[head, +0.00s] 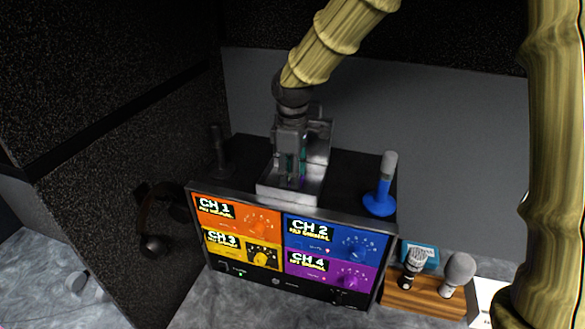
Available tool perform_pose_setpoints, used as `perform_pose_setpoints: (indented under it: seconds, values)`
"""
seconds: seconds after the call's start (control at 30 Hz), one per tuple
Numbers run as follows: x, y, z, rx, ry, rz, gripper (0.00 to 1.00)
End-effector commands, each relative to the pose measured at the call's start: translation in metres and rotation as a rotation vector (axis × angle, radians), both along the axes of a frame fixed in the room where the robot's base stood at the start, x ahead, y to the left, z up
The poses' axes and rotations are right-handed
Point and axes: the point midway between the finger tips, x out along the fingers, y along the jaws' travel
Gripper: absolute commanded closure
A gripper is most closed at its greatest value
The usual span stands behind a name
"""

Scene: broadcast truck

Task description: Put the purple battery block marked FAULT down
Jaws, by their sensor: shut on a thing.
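My gripper (292,160) points down over the grey metal holder (273,190) on top of the black receiver rack. It is shut on a small block, mostly hidden by the fingers. A sliver of purple (300,181) shows low between the fingers, and it looks like the purple battery block. Its FAULT mark cannot be read. Green bits show beside the fingers. I cannot tell whether the block touches the holder.
The receiver rack (278,281) has orange, blue, yellow and purple channel panels. A blue-based microphone (381,196) stands right of the holder, a dark one (219,155) left. Headphones (152,243) hang at left. A wooden stand (425,299) with microphones is at right.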

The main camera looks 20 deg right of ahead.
Motion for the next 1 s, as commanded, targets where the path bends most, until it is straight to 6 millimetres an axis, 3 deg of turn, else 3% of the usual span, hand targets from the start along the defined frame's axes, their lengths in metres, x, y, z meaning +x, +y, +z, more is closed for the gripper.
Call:
perform_pose_setpoints:
  seconds: [0.4,0.43,0.53,1.0]
  values:
    - [-0.0001,0.0000,-0.0044,0.000,0.000,0.000,0.82]
    - [-0.0001,0.0001,-0.0038,0.001,-0.001,0.000,0.59]
    - [-0.0001,0.0000,-0.0037,0.001,-0.001,0.000,0.43]
    - [0.0006,0.0001,0.0041,0.001,-0.003,0.000,0.43]
